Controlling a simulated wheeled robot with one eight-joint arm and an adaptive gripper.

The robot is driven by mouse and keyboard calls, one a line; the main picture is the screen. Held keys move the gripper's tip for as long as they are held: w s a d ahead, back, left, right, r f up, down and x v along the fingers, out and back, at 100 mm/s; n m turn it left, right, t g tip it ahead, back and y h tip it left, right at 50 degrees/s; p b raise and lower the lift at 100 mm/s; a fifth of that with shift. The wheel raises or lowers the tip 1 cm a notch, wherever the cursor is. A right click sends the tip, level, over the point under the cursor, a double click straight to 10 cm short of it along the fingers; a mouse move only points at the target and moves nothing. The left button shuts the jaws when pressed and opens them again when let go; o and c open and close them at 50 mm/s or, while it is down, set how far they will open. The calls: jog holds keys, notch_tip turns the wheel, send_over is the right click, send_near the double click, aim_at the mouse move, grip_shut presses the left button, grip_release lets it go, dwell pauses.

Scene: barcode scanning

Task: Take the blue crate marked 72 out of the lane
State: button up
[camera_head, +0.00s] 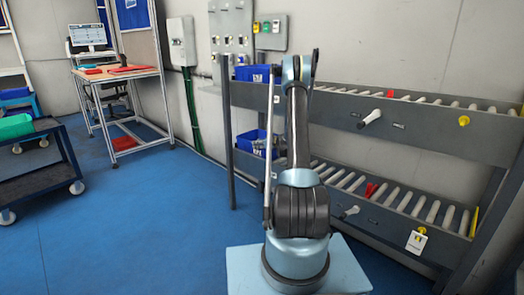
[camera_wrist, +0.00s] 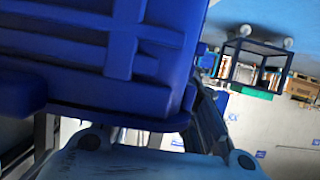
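A blue crate (camera_wrist: 110,60) fills the upper left of the wrist view, very close to my gripper (camera_wrist: 165,155). The pale blue body of my gripper shows along the bottom of that view; its fingertips are not clear, so I cannot tell whether it grips the crate. In the head view, one blue crate (camera_head: 252,73) sits at the left end of the upper roller lane. Another blue crate (camera_head: 249,141) with white marks is at the left end of the lower lane, partly hidden by my arm. I cannot read the number 72 on either.
The roller rack (camera_head: 420,130) runs right along the wall, with a dark post (camera_head: 227,135) at its left end. A cart (camera_head: 40,180) with a green bin (camera_head: 15,126) and a workbench (camera_head: 115,76) stand at left. Blue floor between them is clear.

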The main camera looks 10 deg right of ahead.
jog(key=shift+w+a+f, duration=0.25)
jog(key=shift+w+a, duration=0.1)
jog(key=shift+w, duration=0.1)
jog(key=shift+c, duration=0.3)
grip_shut()
